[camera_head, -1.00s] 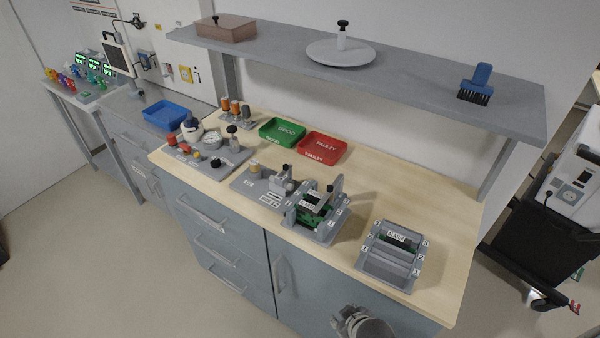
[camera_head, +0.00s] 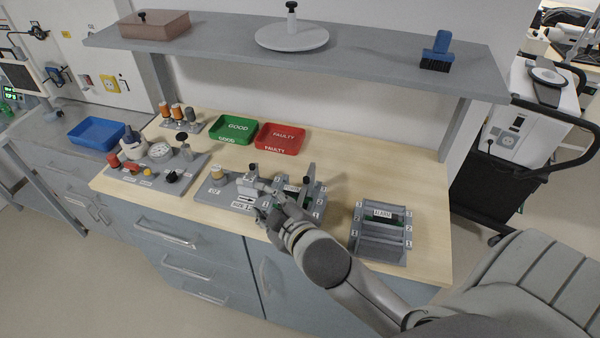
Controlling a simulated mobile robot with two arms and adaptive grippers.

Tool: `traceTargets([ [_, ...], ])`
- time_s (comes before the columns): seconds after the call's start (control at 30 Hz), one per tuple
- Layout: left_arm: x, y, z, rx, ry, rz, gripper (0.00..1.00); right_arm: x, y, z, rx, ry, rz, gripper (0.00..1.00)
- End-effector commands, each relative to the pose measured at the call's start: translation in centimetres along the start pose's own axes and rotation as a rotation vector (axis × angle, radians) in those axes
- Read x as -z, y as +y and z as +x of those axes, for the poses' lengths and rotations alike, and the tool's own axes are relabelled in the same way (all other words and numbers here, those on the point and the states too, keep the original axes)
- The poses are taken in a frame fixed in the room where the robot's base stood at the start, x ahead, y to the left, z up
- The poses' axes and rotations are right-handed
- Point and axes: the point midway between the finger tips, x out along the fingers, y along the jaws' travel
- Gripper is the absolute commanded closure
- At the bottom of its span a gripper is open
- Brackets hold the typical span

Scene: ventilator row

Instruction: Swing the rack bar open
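Two small grey racks with numbered sides stand on the wooden bench top. The middle rack (camera_head: 316,208) has upright posts and a green board inside, and my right arm covers much of its front. The right rack (camera_head: 380,252) has grey cross pieces and a labelled block near its back. I cannot make out clearly which piece is the rack bar or how it stands. My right gripper (camera_head: 266,208) is at the front left of the middle rack. Its fingers are small and partly hidden, so contact and opening are unclear. My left gripper is out of view.
A green tray (camera_head: 232,129) and a red tray (camera_head: 279,139) lie behind the middle rack. A grey panel of knobs and a gauge (camera_head: 158,150) is at the left. A shelf (camera_head: 360,52) overhangs the bench's back. Bare bench top lies right of the red tray.

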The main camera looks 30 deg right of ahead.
Motion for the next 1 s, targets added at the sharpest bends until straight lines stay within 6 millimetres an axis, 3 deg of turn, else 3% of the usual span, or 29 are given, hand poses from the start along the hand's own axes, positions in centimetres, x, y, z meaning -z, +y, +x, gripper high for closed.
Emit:
traceTargets([
  [0.17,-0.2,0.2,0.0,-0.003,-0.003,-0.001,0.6,5.2,2.2,1.0,-0.097,0.179,-0.139,0.63],
  [0.33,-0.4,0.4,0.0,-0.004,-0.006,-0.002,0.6,12.8,4.4,0.9,-0.242,0.443,-0.37,0.63],
  [0.47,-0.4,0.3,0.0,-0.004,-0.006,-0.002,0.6,19.4,4.8,-0.7,-0.378,0.694,-0.617,0.63],
  [0.6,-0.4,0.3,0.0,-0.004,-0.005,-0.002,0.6,24.8,3.3,-3.3,-0.508,0.951,-0.905,0.63],
  [0.7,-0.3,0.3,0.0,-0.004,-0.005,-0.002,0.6,27.2,1.3,-5.0,-0.586,1.125,-1.123,0.63],
  [0.8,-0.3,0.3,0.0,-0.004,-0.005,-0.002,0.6,28.2,-1.1,-6.3,-0.647,1.292,-1.353,0.63],
  [0.9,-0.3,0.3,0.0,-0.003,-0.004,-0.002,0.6,27.8,-3.5,-6.8,-0.684,1.448,-1.591,0.63],
  [1.0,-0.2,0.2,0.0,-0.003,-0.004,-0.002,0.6,26.2,-5.4,-6.5,-0.69,1.594,-1.837,0.63],
])
